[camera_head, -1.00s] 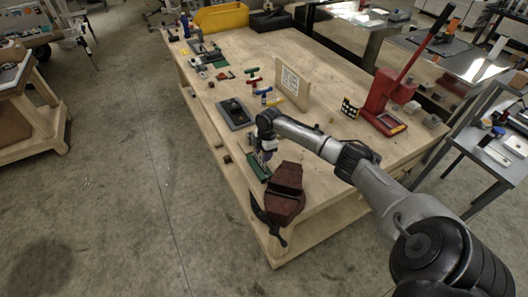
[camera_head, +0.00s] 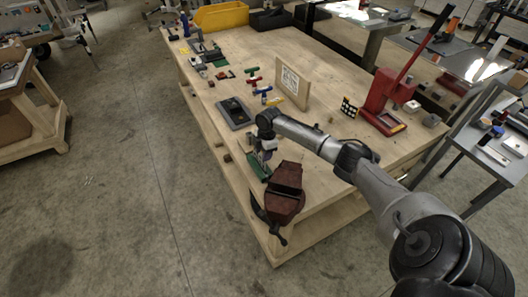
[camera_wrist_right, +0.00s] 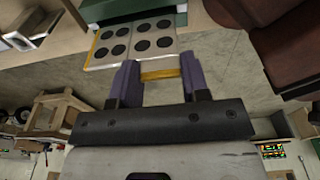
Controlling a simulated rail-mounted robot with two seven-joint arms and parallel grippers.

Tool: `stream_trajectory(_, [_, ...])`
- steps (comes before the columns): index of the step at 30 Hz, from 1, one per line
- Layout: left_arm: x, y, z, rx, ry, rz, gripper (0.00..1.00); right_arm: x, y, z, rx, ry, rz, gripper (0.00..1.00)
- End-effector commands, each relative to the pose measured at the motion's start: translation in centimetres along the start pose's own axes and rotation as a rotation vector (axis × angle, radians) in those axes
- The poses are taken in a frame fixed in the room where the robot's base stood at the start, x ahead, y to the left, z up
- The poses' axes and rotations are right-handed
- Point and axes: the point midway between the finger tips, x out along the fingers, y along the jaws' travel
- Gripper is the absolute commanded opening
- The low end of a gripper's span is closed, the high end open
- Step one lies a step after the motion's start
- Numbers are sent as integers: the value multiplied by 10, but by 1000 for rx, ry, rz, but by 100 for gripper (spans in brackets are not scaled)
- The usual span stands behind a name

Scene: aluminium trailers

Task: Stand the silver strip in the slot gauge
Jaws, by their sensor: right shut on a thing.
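My right gripper (camera_head: 264,157) is low over the near-left edge of the workbench, beside a green block (camera_head: 259,168) that may be the slot gauge. In the right wrist view its two purple-grey fingers (camera_wrist_right: 160,76) are shut on a thin piece with a yellow edge, which I take to be the silver strip (camera_wrist_right: 159,62). I cannot tell whether the strip touches the block or sits in a slot. My left gripper is not in view.
A dark red vise (camera_head: 286,190) stands close in front of the gripper, at the bench corner. A dark grey tray (camera_head: 222,118) lies behind it. A wooden board with a printed sheet (camera_head: 305,91) and a red lever press (camera_head: 380,97) stand farther right.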

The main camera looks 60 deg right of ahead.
Motion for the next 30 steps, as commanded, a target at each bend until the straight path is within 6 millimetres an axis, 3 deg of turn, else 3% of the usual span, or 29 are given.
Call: stream_trajectory(30, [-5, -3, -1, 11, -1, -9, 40, 0, 0, 0, 0, 1, 1, 14])
